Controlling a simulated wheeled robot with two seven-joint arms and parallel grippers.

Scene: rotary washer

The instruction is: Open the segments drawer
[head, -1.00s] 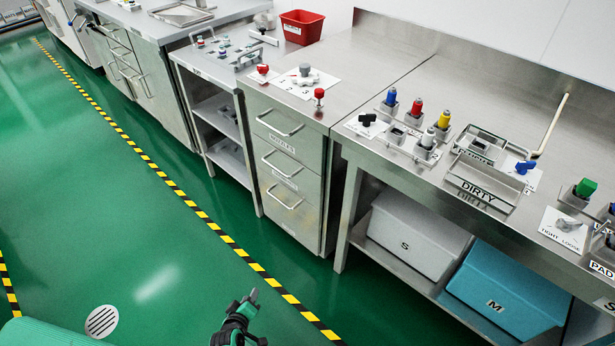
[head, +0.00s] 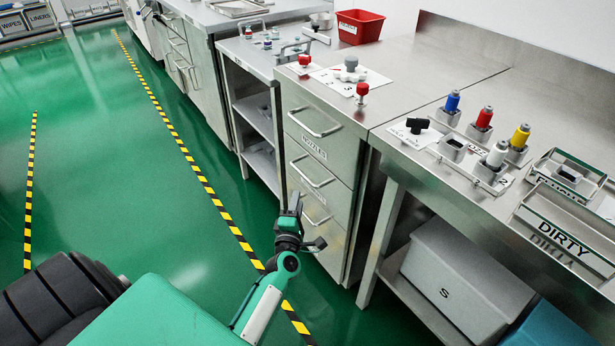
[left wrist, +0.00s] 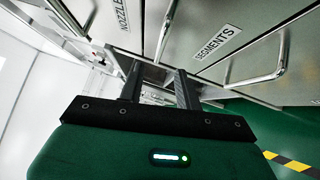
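The drawer cabinet (head: 352,220) has three closed drawers with bar handles. The segments drawer (head: 325,180) is the middle one, below the NOZZLES drawer (head: 300,107). In the left wrist view, the SEGMENTS label (left wrist: 217,43) is readable and a bar handle (left wrist: 164,36) lies beside it, just beyond my fingertips. My left gripper (head: 294,203) is in front of the cabinet, near the middle and lower handles. The left wrist view shows its two fingers (left wrist: 157,75) apart, with no object clearly held. I cannot tell whether the handle lies between them. My right gripper is not in view.
A steel table (head: 440,165) adjoins the cabinet on the right, with a grey bin S (head: 455,275) below. An open shelf unit (head: 232,75) stands on the left. The green floor (head: 120,190) in front is clear, with a striped line (head: 195,170).

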